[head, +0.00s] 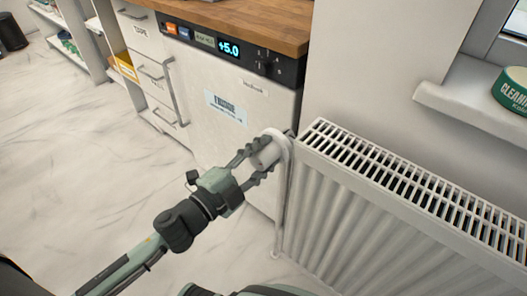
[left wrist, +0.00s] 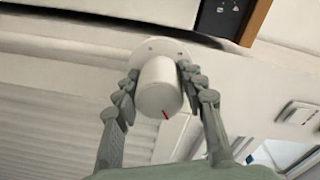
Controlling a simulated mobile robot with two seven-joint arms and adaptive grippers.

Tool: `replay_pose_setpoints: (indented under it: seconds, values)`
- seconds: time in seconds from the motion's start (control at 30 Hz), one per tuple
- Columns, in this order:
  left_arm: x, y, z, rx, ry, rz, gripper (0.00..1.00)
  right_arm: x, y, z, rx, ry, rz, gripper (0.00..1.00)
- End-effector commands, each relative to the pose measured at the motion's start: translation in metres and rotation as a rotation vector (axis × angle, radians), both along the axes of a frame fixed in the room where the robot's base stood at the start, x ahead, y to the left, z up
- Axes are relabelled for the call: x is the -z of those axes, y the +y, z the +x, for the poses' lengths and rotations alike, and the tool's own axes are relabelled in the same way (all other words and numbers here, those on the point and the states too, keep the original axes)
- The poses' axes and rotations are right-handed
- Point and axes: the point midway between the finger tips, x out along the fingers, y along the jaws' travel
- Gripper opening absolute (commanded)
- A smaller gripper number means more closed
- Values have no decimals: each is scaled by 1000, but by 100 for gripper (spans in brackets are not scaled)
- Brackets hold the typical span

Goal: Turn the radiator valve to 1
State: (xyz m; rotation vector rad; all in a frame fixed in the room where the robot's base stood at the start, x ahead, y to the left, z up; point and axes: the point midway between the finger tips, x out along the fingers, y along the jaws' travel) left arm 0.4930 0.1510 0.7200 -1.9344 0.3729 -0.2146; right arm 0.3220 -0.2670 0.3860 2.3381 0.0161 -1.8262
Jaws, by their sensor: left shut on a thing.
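The radiator valve (head: 265,155) is a white round knob at the left end of the white radiator (head: 335,220). In the left wrist view the valve (left wrist: 159,88) shows a short red mark near its lower edge, in front of a pale round collar. No numbers can be read on it. My left gripper (head: 256,162) reaches it from the left, its fingers on either side of the knob and shut on it. The gripper (left wrist: 160,92) also frames the knob in the left wrist view. My right gripper is not in view.
A white appliance (head: 220,112) with a display reading +5.0 stands behind the valve, under a wooden worktop (head: 250,20). Drawers (head: 150,70) stand left of it. A windowsill (head: 460,100) with a green tin (head: 512,92) juts out at right. The floor at left is clear.

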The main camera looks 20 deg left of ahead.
Motion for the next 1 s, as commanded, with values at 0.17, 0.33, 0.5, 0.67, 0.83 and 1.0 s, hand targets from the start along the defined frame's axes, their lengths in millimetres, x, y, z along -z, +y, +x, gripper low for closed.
replay_pose_setpoints:
  seconds: [0.17,0.33,0.5,0.67,0.83,1.0]
  values:
    - [-1,0,0,1,-18,44,11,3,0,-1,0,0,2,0]
    - [-1,0,0,0,-24,61,11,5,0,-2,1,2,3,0]
    - [-1,-1,0,1,-25,63,11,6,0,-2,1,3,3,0]
    - [-1,-1,0,1,-25,62,11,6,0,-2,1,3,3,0]
    - [-1,-1,0,0,-24,61,57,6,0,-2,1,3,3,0]
    - [0,0,0,1,-23,62,61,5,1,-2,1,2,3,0]
